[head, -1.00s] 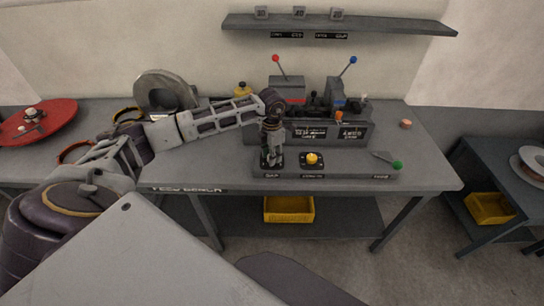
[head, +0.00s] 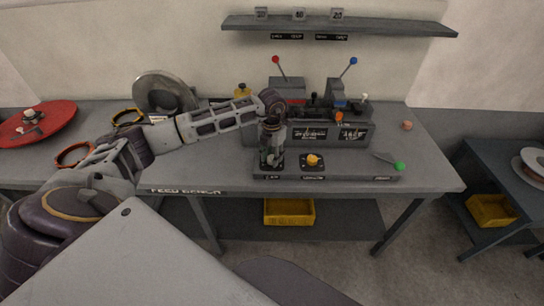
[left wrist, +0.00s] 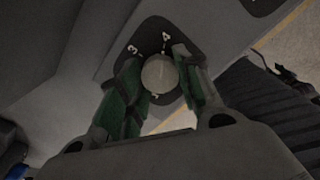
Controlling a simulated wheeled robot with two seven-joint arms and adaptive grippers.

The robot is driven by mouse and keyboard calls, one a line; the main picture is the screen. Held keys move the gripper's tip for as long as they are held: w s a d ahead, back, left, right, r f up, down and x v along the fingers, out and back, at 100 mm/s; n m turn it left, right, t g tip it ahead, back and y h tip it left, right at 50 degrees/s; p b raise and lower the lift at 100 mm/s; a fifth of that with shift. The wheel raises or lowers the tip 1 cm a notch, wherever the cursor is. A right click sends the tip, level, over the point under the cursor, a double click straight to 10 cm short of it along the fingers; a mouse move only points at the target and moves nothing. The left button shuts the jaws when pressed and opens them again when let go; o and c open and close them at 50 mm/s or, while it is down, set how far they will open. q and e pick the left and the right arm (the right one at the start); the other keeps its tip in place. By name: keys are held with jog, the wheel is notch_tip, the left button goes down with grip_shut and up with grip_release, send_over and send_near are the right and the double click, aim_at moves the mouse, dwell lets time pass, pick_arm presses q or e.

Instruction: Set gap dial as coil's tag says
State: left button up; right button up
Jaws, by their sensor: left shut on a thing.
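The gap dial (left wrist: 160,74) is a round pale knob on a dark plate marked with numerals; 3 and 4 are readable in the left wrist view. My left gripper (left wrist: 158,88) is shut on it, one green-padded finger on each side. In the head view my left gripper (head: 271,163) points down at the left end of the grey control panel (head: 350,172) and hides the dial. A grey coil (head: 150,88) stands upright at the back left of the bench, with a pale tag (head: 157,118) too small to read. My right gripper is not in view.
A yellow button (head: 313,160) and a green-tipped lever (head: 398,166) are on the same panel. Behind it stands a machine with a red-knobbed lever (head: 276,60) and a blue-knobbed lever (head: 353,61). A red disc (head: 55,112) lies at the far left.

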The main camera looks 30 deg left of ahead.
aim_at(272, 158)
pick_arm(q)
jog(key=o, duration=1)
jog(key=shift+o, duration=0.2)
notch_tip(272, 158, up, 12)
dwell(0.4)
dwell(0.5)
